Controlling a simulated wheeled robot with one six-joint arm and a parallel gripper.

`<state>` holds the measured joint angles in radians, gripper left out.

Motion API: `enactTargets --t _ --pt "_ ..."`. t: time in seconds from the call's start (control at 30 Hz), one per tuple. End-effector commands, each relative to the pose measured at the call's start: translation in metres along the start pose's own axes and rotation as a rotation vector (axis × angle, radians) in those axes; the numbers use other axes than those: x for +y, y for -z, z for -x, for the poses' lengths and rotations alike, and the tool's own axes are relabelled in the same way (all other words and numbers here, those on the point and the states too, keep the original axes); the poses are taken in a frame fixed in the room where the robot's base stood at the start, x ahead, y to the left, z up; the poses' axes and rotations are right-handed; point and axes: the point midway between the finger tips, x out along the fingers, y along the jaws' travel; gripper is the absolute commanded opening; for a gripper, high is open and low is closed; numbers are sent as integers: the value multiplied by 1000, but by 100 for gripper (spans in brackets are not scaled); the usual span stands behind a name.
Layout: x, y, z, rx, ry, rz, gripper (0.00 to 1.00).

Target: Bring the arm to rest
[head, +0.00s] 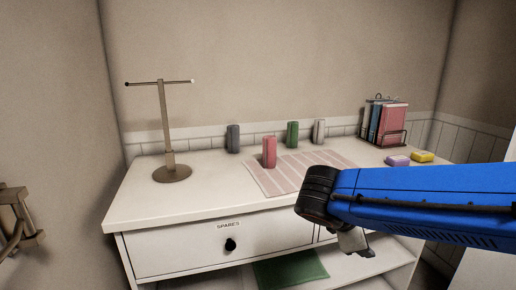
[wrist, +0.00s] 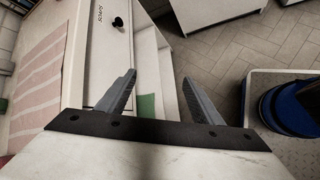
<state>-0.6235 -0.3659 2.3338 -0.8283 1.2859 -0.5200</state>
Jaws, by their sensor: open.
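My blue arm (head: 430,195) reaches in from the right in the head view, in front of the counter's front edge. My gripper shows in the wrist view (wrist: 158,92), with its two grey fingers apart and nothing between them. In the head view the gripper is mostly hidden behind the arm's end; only a pale part shows below it. The gripper points down past the front of the white counter (head: 135,207), close to the drawer labelled SPARES (head: 185,250). It is apart from the things on the counter.
A pink cylinder (head: 269,152) stands on a striped mat (head: 300,172), with dark, green and grey cylinders behind. A T-shaped stand (head: 172,173) is at left, books (head: 392,125) and small blocks (head: 422,156) at right. A green item (head: 290,268) lies on the lower shelf.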

Motion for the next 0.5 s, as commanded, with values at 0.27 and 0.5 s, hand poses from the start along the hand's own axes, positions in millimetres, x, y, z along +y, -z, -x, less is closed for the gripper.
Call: enactTargets --t 0.27,0.5 --pt "-68 -31 -22 137 219 -461 60" --pt "-114 -37 -23 242 376 -880 60"
